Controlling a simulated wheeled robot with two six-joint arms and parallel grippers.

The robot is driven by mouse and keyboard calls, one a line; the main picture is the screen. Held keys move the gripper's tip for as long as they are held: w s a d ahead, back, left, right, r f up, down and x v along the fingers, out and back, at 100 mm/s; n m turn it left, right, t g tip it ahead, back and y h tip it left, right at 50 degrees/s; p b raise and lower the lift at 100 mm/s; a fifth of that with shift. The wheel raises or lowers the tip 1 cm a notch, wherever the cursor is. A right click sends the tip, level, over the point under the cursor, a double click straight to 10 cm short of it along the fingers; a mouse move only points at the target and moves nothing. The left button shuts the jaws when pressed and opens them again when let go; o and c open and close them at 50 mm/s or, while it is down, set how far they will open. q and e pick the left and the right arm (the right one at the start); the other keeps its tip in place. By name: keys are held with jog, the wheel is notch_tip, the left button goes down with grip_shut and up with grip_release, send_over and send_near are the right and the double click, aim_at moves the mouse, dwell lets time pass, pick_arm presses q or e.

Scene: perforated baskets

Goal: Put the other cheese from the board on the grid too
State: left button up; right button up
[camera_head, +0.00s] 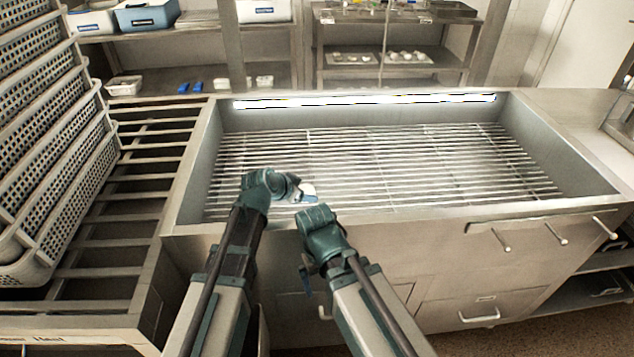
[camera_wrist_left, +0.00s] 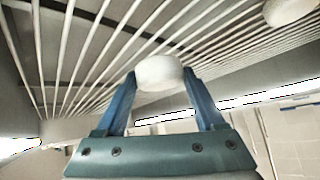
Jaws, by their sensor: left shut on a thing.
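In the left wrist view my left gripper (camera_wrist_left: 165,90) is shut on a round white cheese (camera_wrist_left: 160,72), held between its two blue fingers close to the metal grid (camera_wrist_left: 100,50). A second round white cheese (camera_wrist_left: 290,10) shows at that view's top right corner, apart from the gripper. In the head view the left gripper (camera_head: 298,190) is over the front left part of the grid (camera_head: 400,165), with a small white patch at its fingertips. I cannot make out the board.
The steel basin's rim (camera_head: 430,217) surrounds the grid. Stacked perforated baskets (camera_head: 60,170) stand on a slatted rack (camera_head: 130,195) at the left. Shelves with bins (camera_head: 147,15) are behind. The grid's middle and right are clear.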

pick_arm(q)
jog(key=w, duration=0.4)
jog(key=w+a+f, duration=0.1)
jog(key=w, duration=0.4)
jog(key=w+a+b, duration=0.1)
jog(key=w, duration=0.4)
jog(key=shift+w+a+f, duration=0.2)
jog(key=shift+w+a, duration=0.05)
notch_tip(320, 180, down, 4)
jog(key=b, duration=0.3)
jog(key=shift+r+b, duration=0.25)
jog(key=shift+b, duration=0.15)
jog(key=shift+f, duration=0.15)
jog(key=o, duration=1.5)
jog(key=shift+s, duration=0.1)
jog(key=shift+o, duration=0.2)
